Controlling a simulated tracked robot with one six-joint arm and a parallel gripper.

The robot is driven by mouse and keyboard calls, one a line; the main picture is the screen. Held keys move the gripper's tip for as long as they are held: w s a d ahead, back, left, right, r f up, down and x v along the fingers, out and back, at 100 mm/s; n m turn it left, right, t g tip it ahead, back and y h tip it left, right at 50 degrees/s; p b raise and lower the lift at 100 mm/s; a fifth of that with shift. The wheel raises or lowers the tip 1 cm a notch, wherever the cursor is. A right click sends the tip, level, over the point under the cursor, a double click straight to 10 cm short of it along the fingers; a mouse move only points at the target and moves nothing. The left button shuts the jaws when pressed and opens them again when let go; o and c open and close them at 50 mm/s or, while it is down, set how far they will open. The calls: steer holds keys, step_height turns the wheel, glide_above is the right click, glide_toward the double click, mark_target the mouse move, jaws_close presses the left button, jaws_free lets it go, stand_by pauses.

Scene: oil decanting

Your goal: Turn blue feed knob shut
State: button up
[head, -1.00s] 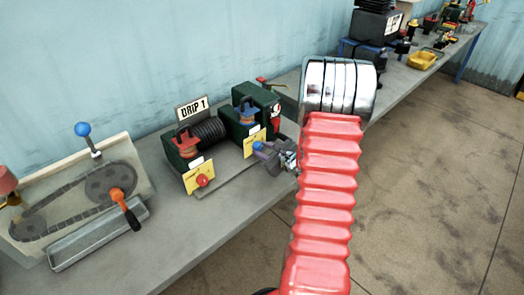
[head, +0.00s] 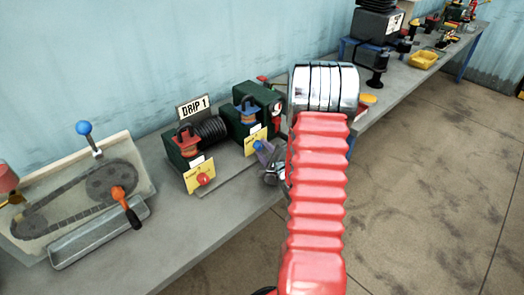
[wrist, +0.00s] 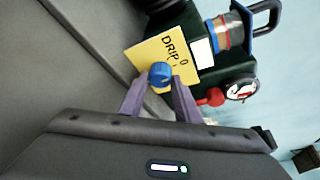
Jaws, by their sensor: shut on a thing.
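The blue feed knob (wrist: 160,73) is a small round knob in front of a yellow card marked "DRIP" (wrist: 150,53) on a dark green unit (wrist: 235,65). In the head view the knob (head: 259,144) shows at the front of the right-hand green unit. My gripper (wrist: 159,83) is shut on the knob, with a purple finger on each side of it. In the head view my gripper (head: 264,150) is partly hidden by my red arm.
A chain rig with an orange-handled crank (head: 124,204) stands at left. A red knob and gauge (wrist: 242,88) sit close right of my fingers.

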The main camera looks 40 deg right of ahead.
steer(key=shift+a+f, duration=0.1)
steer(key=shift+a, duration=0.1)
steer(key=o, duration=1)
steer(key=shift+o, duration=0.2)
steer(key=shift+f, duration=0.1)
steer(key=shift+s, duration=0.1)
